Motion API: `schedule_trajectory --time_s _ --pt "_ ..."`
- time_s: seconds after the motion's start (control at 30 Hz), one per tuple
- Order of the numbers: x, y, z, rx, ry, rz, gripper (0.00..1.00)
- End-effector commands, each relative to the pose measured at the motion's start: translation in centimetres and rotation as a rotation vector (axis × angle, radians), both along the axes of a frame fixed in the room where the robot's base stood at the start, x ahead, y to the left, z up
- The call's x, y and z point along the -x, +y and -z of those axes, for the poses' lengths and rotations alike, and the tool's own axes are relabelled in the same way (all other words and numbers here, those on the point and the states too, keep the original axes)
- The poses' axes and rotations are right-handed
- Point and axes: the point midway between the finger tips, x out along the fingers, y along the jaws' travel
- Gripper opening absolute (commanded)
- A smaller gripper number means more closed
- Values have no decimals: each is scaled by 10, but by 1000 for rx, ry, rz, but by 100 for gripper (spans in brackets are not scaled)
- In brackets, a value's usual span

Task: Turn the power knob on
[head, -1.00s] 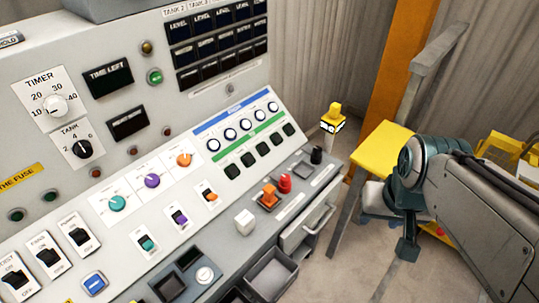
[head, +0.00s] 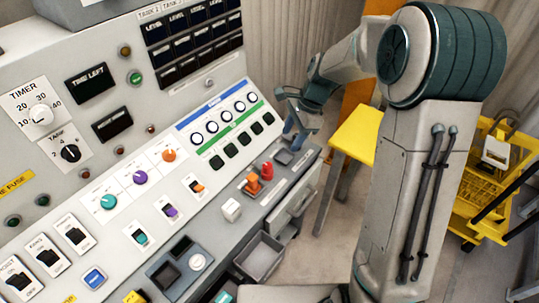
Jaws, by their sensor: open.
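A sloped grey control panel carries several knobs, and I cannot read a power label on any of them. A white timer knob (head: 40,116) and a black tank knob (head: 70,153) are at the left. Teal (head: 108,202), purple (head: 140,177) and orange (head: 168,155) dials sit on white plates in the middle. A red knob (head: 267,169) and an orange block-shaped control (head: 253,184) stand on the lower ledge. My gripper (head: 291,126) is open and empty by the panel's right end, up and right of the red knob, apart from the dials.
Rocker switches (head: 75,235) line the lower left. A white cube (head: 231,210) and an open grey bin (head: 259,256) are near the front edge. A yellow-topped stand (head: 357,134) is right of the panel. A yellow cart (head: 490,195) stands farther right, behind my arm.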

Motion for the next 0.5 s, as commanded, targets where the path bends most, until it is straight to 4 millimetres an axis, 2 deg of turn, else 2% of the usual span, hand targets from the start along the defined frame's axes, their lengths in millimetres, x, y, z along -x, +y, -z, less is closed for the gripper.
schedule_trajectory --time_s 0.1,0.2,0.37,0.5 --pt "-17 7 12 -38 57 101 52" --pt "-24 10 18 -55 84 151 52" --pt "-26 15 28 -64 99 175 52" --pt "-24 23 48 -63 101 174 52"
